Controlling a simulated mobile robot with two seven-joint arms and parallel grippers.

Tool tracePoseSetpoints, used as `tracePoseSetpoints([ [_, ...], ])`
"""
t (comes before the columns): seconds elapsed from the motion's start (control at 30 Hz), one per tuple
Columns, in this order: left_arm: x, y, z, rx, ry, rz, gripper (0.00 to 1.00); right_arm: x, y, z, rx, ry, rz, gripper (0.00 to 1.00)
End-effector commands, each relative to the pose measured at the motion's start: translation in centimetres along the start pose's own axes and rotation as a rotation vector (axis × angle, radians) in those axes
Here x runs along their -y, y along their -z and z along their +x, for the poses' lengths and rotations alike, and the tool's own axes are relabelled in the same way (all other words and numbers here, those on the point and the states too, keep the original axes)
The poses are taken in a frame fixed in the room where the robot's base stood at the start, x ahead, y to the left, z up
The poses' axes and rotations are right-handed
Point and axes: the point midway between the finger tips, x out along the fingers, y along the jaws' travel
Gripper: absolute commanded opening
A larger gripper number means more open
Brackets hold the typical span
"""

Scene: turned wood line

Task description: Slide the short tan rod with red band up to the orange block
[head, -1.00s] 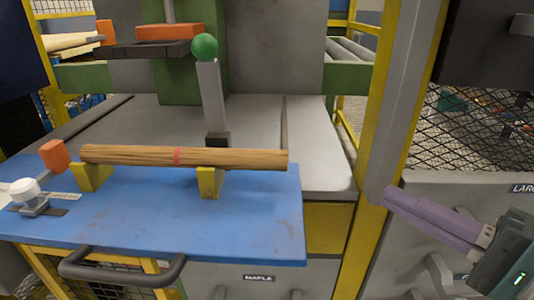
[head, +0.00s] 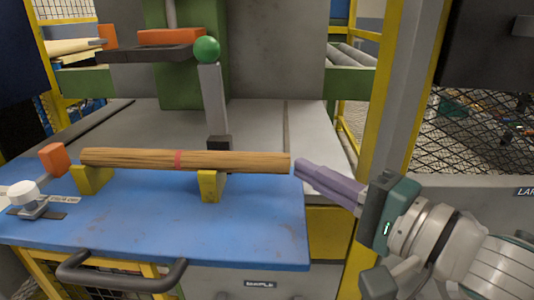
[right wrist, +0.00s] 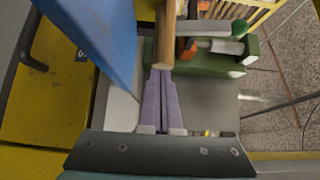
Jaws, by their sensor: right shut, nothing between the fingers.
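The tan rod with a red band (head: 230,161) lies level across two yellow supports, a left one (head: 92,179) and a right one (head: 211,186). The orange block (head: 52,158) stands beyond the rod's left end, with a small gap between them. My right gripper (head: 298,168) has its purple fingers shut and empty, pointing left at the rod's right end. In the right wrist view the fingertips (right wrist: 161,73) are at the end of the rod (right wrist: 165,40); I cannot tell whether they touch. My left gripper is not in view.
The supports stand on a blue table (head: 150,235) with a dark handle (head: 120,272) at its front. A white knob (head: 23,192) sits at the left. A grey lever with a green ball (head: 207,49) rises behind the rod. A yellow post (head: 377,120) stands behind my right arm.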

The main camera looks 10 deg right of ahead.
Motion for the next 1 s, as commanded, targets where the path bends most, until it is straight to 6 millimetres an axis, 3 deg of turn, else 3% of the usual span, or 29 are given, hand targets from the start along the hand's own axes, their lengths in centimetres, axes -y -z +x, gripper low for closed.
tracePoseSetpoints([
  [0.17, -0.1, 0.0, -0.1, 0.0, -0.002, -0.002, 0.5, 0.1, -0.1, 0.1, 0.0, 0.001, 0.001, 0.0],
  [0.5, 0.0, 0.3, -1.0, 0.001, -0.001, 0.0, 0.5, 0.1, -3.6, 3.6, 0.0, 0.002, 0.002, 0.0],
  [1.0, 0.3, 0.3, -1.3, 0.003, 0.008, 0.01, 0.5, 0.1, -3.8, 3.5, 0.001, -0.002, 0.001, 0.0],
])
